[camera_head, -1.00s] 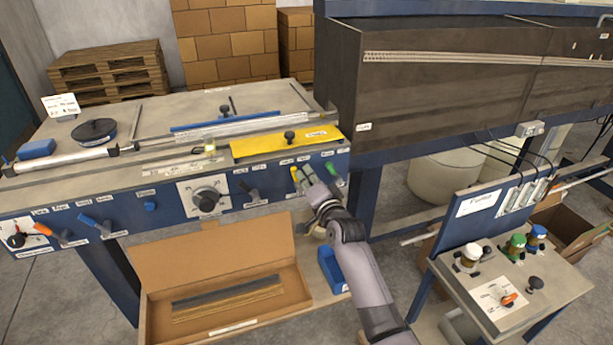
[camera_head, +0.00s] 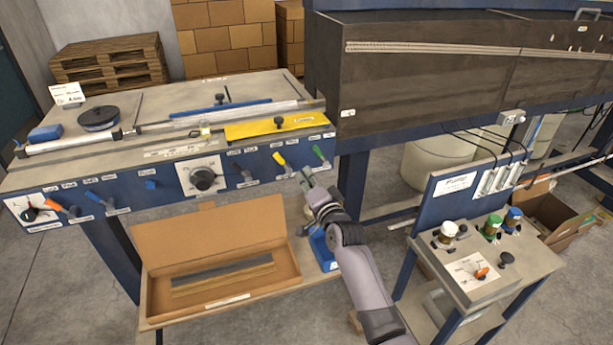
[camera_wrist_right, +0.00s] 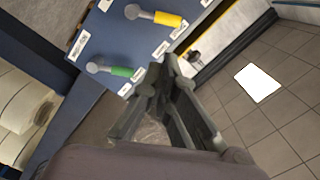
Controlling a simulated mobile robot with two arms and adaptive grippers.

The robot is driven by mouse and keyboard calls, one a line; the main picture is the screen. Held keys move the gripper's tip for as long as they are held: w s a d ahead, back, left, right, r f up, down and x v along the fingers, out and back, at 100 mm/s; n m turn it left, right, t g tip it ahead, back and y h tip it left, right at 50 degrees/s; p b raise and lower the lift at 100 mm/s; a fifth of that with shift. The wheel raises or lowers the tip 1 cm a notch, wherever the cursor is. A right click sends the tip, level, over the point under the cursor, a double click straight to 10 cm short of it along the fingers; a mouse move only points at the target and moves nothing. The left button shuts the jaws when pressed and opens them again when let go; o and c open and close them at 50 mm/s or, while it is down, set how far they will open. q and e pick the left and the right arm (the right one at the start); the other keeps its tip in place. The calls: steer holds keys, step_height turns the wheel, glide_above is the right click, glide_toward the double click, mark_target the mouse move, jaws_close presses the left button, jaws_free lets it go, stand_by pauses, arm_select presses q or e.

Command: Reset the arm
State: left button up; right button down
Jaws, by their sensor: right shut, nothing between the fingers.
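My right gripper (camera_head: 305,178) is shut and empty, in front of the blue front panel of the machine. It is just below the yellow-handled lever (camera_head: 279,159) and the green-handled lever (camera_head: 318,152). In the right wrist view my gripper (camera_wrist_right: 166,75) points up the picture, its fingers near the panel edge. There the green lever (camera_wrist_right: 118,71) and the yellow lever (camera_wrist_right: 165,19) lie to its upper left and above, with gaps between them and the fingers. My left gripper is not in view.
An open cardboard box (camera_head: 152,292) sits on the lower shelf beside a blue bin (camera_head: 322,252). A small side table (camera_head: 447,274) with knobs stands at the right. The long dark housing (camera_head: 420,90) is behind my right arm.

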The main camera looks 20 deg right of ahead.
steer(key=s+f+n+g+b, duration=0.15)
steer(key=s+f, duration=0.25)
steer(key=f, duration=0.8)
steer(key=s+f+n+g, duration=0.2)
steer(key=s+f+g, duration=0.15)
steer(key=f, duration=0.75)
steer(key=s+f+n+g+b, duration=0.2)
steer(key=s+f+n+g, duration=0.2)
steer(key=s+f, duration=1.4)
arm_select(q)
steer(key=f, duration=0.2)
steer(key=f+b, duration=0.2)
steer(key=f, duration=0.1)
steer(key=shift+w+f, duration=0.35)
arm_select(e)
steer(key=s+d+f+n+g, duration=0.1)
steer(key=s+f+n+g, duration=0.1)
steer(key=s+f, duration=0.5)
steer(key=s+d+f+n+g+h, duration=0.1)
steer(key=s+f, duration=0.6)
steer(key=s, duration=1.1)
steer(key=s+d+f+n+g, duration=0.1)
steer(key=s+f+n+g, duration=0.2)
steer(key=s+f, duration=0.4)
steer(key=s+g, duration=0.1)
steer(key=s, duration=0.5)
steer(key=shift+s+f+g+h, duration=0.3)
steer(key=shift+g, duration=0.1)
steer(key=shift+d, duration=0.1)
